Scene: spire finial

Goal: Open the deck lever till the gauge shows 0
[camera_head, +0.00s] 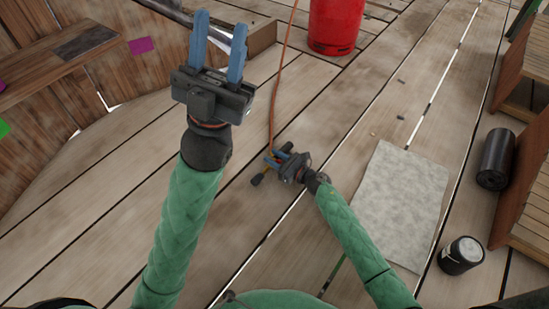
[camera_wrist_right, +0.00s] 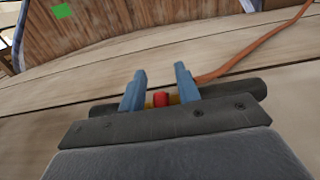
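A small valve-like fitting with a dark bar (camera_head: 258,179) lies on the deck at the end of an orange hose. I take it to be the deck lever's fitting. In the right wrist view its dark bar (camera_wrist_right: 246,89) runs behind the fingers, and a red piece (camera_wrist_right: 161,99) with yellow beside it shows between them. My right gripper (camera_head: 276,158) is at this fitting, its fingers apart, with gaps beside the red piece. My left gripper (camera_head: 218,42) is raised, open and empty. I cannot make out a gauge or its reading.
The orange hose (camera_head: 275,90) runs back past a red cylinder (camera_head: 336,25). A grey mat (camera_head: 392,200) lies right of my right arm. A black can (camera_head: 461,255), a dark roll (camera_head: 495,158) and wooden shelving (camera_head: 520,185) stand at right. A wooden bench (camera_head: 45,65) is at left.

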